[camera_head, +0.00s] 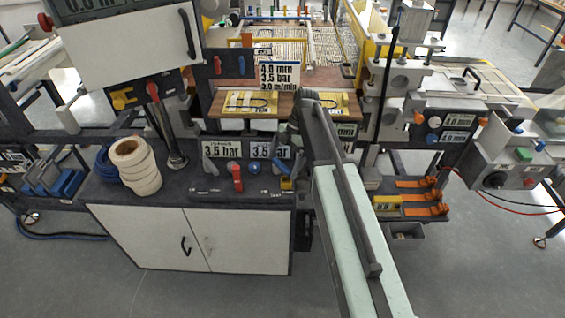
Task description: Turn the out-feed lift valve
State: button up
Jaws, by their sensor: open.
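Several hand valves show, and I cannot read which one is the out-feed lift valve. On the bench panel are a red upright lever (237,178), a blue knob (254,168) and a yellow handle (286,184). On the left machine panel are a yellow handle (122,99) and a red handle (153,92). My arm reaches up from the bottom right. My gripper (297,140) is a dark shape at its far end, open, just above the right of the bench panel. Its fingertips are hard to make out, and I see nothing held.
White tape rolls (136,165) stand on the dark bench (192,192), left of the panel. Pressure signs (222,150) stand behind the valves. Orange clamps (418,183) lie on the right shelf. A grey control box (505,160) is at far right. The front floor is clear.

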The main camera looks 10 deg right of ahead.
jog(key=p+v, duration=0.7)
jog(key=shift+w+d+r, duration=0.2)
jog(key=shift+d+r, duration=0.1)
jog(key=s+d+f+m+t+h, duration=0.1)
jog(key=s+d+m, duration=0.1)
jog(key=s+m, duration=0.5)
jog(key=s+d+f+m+t+h+b, duration=0.1)
jog(key=s+m, duration=0.7)
jog(key=m, duration=0.9)
jog(key=shift+s+d+f+m+h, duration=0.2)
jog(key=shift+d+f+m+h, duration=0.15)
jog(key=shift+d+h, duration=0.55)
dwell(0.6)
